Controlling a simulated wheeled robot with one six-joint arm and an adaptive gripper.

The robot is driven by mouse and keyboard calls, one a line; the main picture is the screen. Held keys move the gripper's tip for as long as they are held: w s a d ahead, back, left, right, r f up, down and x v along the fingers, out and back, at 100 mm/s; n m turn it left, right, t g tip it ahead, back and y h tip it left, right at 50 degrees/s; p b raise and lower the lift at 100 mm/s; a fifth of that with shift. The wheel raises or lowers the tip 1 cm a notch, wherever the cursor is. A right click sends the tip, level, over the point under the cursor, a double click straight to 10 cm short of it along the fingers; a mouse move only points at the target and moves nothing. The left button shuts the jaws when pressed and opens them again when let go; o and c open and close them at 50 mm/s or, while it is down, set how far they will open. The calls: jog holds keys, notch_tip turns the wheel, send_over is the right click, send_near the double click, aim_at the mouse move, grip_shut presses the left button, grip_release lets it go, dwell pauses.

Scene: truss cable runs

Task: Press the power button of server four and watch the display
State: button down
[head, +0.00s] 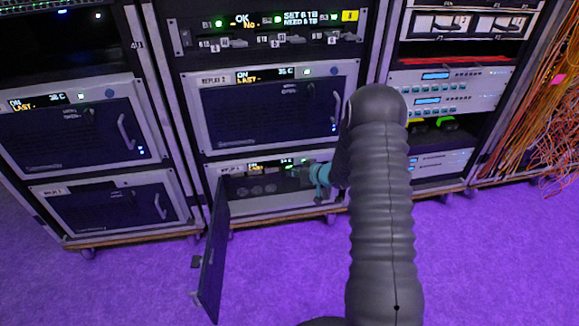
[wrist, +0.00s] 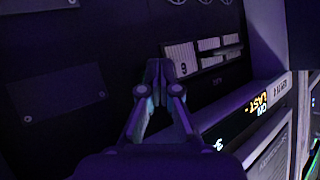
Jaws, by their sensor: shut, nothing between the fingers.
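The lowest server (head: 262,203) in the middle rack has its front door (head: 213,250) hanging open to the left. Its label is too small to read, so I cannot tell its number. Its small display (head: 256,168) is lit with amber and green text, too small to read fully. My gripper (head: 302,173) is shut and empty at the right part of this server's front, fingers toward it. I cannot tell whether it touches anything. No power button shows clearly there. In the wrist view the shut fingertips (wrist: 157,70) lie before a dark panel with a pale vent-like block (wrist: 205,55).
Above is a closed server (head: 265,115) labelled REPLAY with a lit display. My arm hides part of the right rack. Purple floor (head: 130,285) is open in front.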

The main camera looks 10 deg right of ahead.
jog(key=shift+w+a+r, duration=0.1)
jog(key=shift+w+r, duration=0.55)
jog(key=shift+w, duration=0.05)
dwell(0.5)
jog(key=shift+s+p, duration=0.25)
jog(key=shift+p, duration=0.15)
jog(key=shift+s+f, duration=0.15)
jog(key=shift+s, duration=1.2)
jog(key=shift+s+f, duration=0.1)
jog(key=shift+s, duration=1.25)
jog(key=shift+d+f, duration=0.1)
jog(key=shift+d, duration=0.1)
